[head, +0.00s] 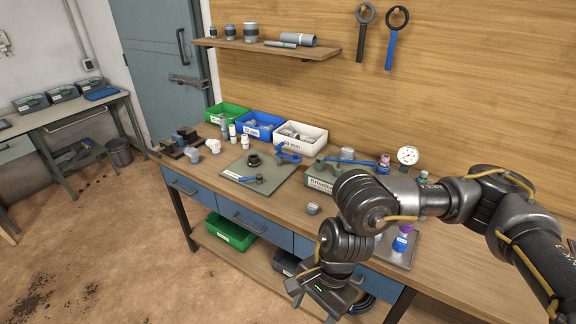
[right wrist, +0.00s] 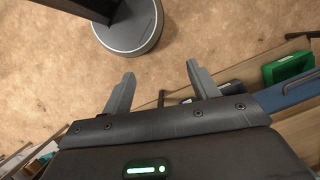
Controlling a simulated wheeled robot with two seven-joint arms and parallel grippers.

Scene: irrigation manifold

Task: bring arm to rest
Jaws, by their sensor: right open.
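My right arm enters the head view from the right and bends down in front of the workbench (head: 330,228). My right gripper (head: 312,302) hangs low, in front of the bench edge and over the floor. In the right wrist view the two fingers of the right gripper (right wrist: 160,76) stand apart with nothing between them, only brown floor beyond. My left gripper is not in view. The arm hides part of the bench top and its right drawers.
Bench items include a green mat (head: 275,184), a white bin (head: 300,138), a blue bin (head: 259,126), a pressure gauge (head: 407,156) and several fittings. A green crate (head: 230,231) sits on the lower shelf, also in the wrist view (right wrist: 289,66). Floor at left is open.

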